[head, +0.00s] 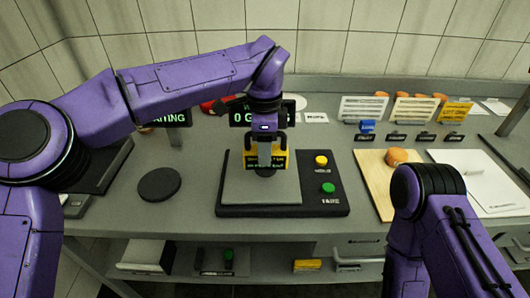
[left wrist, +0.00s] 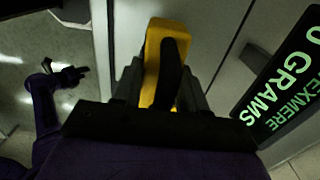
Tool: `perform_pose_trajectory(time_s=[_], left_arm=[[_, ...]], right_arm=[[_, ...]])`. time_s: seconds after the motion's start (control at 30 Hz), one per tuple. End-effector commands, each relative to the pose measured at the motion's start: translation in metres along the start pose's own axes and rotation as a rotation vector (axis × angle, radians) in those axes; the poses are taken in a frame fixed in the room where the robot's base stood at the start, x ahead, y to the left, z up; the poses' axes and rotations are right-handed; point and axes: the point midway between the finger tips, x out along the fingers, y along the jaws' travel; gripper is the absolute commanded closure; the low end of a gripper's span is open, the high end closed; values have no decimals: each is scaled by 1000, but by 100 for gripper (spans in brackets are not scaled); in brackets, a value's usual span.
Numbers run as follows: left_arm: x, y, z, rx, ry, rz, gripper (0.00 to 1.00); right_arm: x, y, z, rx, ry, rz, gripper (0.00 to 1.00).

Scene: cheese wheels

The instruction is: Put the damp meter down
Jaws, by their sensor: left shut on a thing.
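The damp meter (head: 280,157), yellow with a dark screen of small text, is in my left gripper (head: 265,150). In the head view it is over the grey plate of the black scale (head: 232,209). I cannot tell whether it touches the plate; the scale's display (head: 240,117) reads 0 grams. In the left wrist view the yellow meter (left wrist: 152,62) sits between my fingers, partly covered by them. My right arm is at the lower right of the head view, its gripper out of frame. A dark gripper-like end (left wrist: 66,73) shows small in the left wrist view.
A round black disc (head: 159,184) lies left of the scale. Yellow (head: 321,160) and green (head: 328,188) buttons are on the scale's right side. A wooden board (head: 371,180) with an orange-brown piece (head: 396,155) is to the right. Bare counter lies between disc and scale.

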Motion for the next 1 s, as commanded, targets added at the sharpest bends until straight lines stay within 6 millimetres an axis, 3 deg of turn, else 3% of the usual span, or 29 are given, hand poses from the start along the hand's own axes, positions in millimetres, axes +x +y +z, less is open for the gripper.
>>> perform_pose_trajectory(time_s=[0.17, 0.53, 0.57, 0.6, 0.63, 1.0], left_arm=[[26, 1, 0, 2, 0, 2, 98], [33, 1, -1, 1, 1, 0, 98], [32, 1, -1, 1, 0, 0, 51], [31, 1, -1, 1, 0, 1, 38], [31, 2, -1, 1, 0, 1, 32], [22, 1, -1, 1, 0, -1, 32]], right_arm=[[-2, 0, -1, 0, 0, 0, 57], [4, 0, 1, 0, 0, 0, 57], [2, 0, 1, 0, 0, 0, 57], [2, 0, 1, 0, 0, 0, 57], [2, 0, 1, 0, 0, 0, 57], [-2, 0, -1, 0, 0, 0, 57]])
